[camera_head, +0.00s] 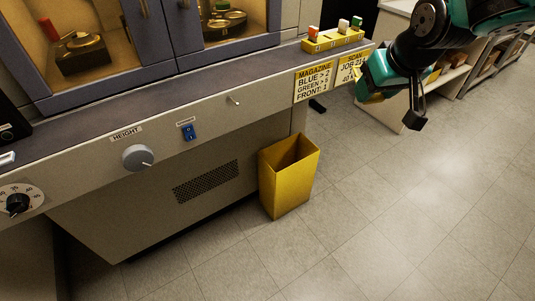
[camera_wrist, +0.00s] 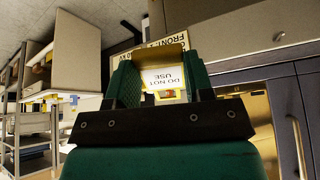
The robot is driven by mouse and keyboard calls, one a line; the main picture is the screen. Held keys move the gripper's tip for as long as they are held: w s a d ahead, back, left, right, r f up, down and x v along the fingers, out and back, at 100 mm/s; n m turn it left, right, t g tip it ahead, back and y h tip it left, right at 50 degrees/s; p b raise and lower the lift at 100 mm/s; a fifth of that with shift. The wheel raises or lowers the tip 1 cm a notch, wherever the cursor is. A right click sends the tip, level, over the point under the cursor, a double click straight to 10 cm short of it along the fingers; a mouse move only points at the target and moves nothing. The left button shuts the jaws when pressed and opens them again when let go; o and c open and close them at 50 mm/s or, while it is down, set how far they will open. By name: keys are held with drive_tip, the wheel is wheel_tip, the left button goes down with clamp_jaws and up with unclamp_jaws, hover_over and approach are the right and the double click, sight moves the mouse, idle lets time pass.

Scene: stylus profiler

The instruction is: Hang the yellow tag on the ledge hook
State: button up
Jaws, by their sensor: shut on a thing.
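The yellow tag (camera_wrist: 163,77) carries a white panel reading "DO NOT USE", upside down in the wrist view. My gripper (camera_wrist: 163,88) is shut on it, with the tag between the two green fingers. In the head view my gripper (camera_head: 369,86) is at the right end of the ledge, in front of the "SCAN" label. The tag is mostly hidden there. The ledge hook (camera_head: 233,99) is a small metal peg on the ledge's front face, left of the gripper and apart from it. Nothing hangs on the hook.
A grey dial (camera_head: 138,157) and a blue switch (camera_head: 189,132) are on the ledge front, left of the hook. The magazine label (camera_head: 314,82) lies between hook and gripper. A yellow bin (camera_head: 286,181) stands on the floor below. A block rack (camera_head: 333,41) sits on the ledge.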

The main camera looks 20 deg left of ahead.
drive_tip(key=s+a+f+n+t+y+b, duration=0.2)
drive_tip(key=a+f+y+b, duration=0.3)
drive_tip(key=a, duration=0.6)
drive_tip(key=s+a+f+n+t+y+b, duration=0.2)
drive_tip(key=a+f+t+y+b, duration=0.3)
drive_tip(key=a+f+b, duration=0.4)
drive_tip(key=a+f+y, duration=0.1)
drive_tip(key=a+f, duration=0.1)
drive_tip(key=a, duration=0.1)
drive_tip(key=shift+s+y, duration=0.2)
drive_tip(key=shift+y, duration=0.1)
drive_tip(key=shift+f, duration=0.15)
drive_tip(key=shift+b+x, duration=0.75)
drive_tip(key=shift+x, duration=1.7)
drive_tip(key=shift+f, duration=0.15)
drive_tip(key=shift+b, duration=0.45)
drive_tip(key=shift+w, duration=0.1)
